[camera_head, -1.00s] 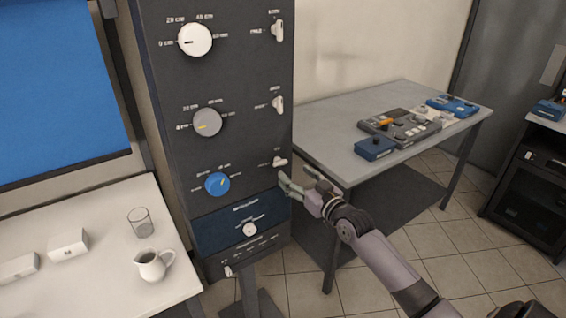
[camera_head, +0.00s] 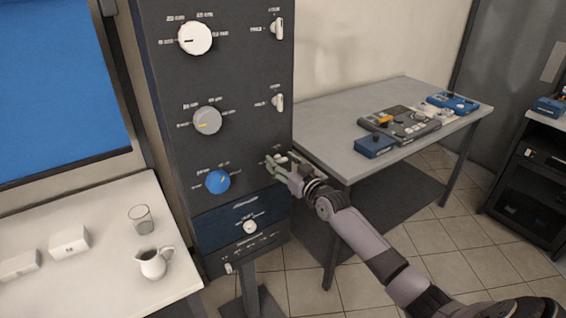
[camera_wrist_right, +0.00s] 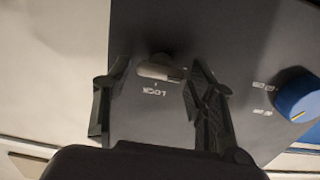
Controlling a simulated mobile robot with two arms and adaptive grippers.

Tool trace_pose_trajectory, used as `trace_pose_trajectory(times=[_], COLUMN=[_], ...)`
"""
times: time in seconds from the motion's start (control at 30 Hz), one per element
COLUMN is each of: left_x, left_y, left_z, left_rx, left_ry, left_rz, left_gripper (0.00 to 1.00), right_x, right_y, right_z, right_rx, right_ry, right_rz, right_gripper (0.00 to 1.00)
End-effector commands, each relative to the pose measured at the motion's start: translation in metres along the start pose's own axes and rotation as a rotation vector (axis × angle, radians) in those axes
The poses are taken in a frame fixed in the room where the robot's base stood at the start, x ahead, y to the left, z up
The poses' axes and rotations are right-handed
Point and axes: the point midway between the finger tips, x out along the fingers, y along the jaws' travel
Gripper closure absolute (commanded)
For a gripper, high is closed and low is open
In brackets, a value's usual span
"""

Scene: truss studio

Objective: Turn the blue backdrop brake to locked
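The brake switch is a small white lever (camera_head: 282,159) at the lower right of the dark panel, in the row of the blue knob (camera_head: 217,181). In the right wrist view the white lever (camera_wrist_right: 160,68) lies crosswise between my fingers, with the label LOCK beside it. My right gripper (camera_head: 277,167) is at the lever and partly hides it in the head view. In the wrist view my right gripper (camera_wrist_right: 158,75) is open; the right fingertip is close to the lever's end, and I cannot tell whether they touch. My left gripper is not in view.
Above are a grey knob (camera_head: 207,120), a white knob (camera_head: 195,38) and two more white levers. A grey table (camera_head: 330,140) with control boxes stands close on the right. A white table (camera_head: 100,215) with a glass and a jug stands on the left.

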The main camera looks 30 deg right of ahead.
Motion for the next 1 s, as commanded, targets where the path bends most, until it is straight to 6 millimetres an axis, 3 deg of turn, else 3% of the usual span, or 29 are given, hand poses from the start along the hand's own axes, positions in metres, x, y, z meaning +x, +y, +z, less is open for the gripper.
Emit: trace_pose_trajectory(times=[0.53, 1.0], left_x=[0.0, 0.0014], left_y=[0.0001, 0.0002], left_z=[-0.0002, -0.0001], left_rx=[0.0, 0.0], left_ry=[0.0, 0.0], left_rz=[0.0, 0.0], left_gripper=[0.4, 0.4], right_x=[-0.0002, -0.0002], right_y=[0.0001, 0.0006], right_z=[0.0001, 0.0005], right_rx=[0.0, 0.112], right_ry=[0.0, 0.0], right_rz=[0.0, 0.0], right_gripper=[0.87, 0.88])
